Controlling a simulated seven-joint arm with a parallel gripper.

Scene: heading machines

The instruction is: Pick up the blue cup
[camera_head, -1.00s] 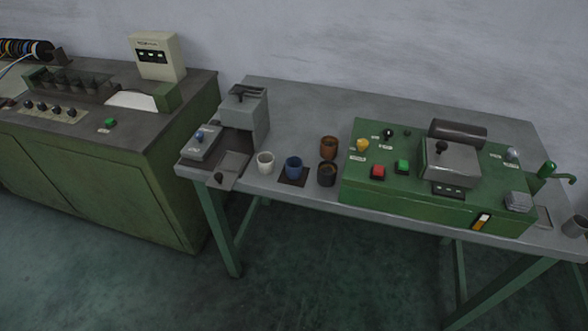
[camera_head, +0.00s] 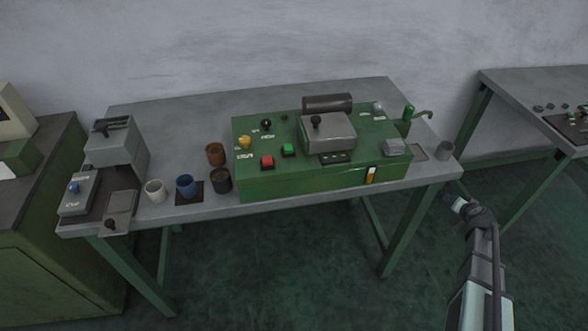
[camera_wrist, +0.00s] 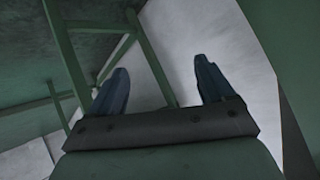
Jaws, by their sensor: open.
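The blue cup (camera_head: 186,186) stands upright on a dark square pad near the front edge of the grey table (camera_head: 190,117), left of the green machine. A white cup (camera_head: 155,191) stands just left of it, and a dark cup (camera_head: 220,180) just right. My gripper is at the right in the head view, its end (camera_head: 459,205) beside the table's right front corner, far from the blue cup. In the wrist view my gripper (camera_wrist: 160,80) has its two fingers apart with nothing between them. The blue cup is not in the wrist view.
A brown cup (camera_head: 215,153) stands behind the dark cup. A green machine (camera_head: 310,181) fills the table's middle. A grey machine (camera_head: 115,146) stands at the left end. Another table (camera_head: 510,85) stands further right.

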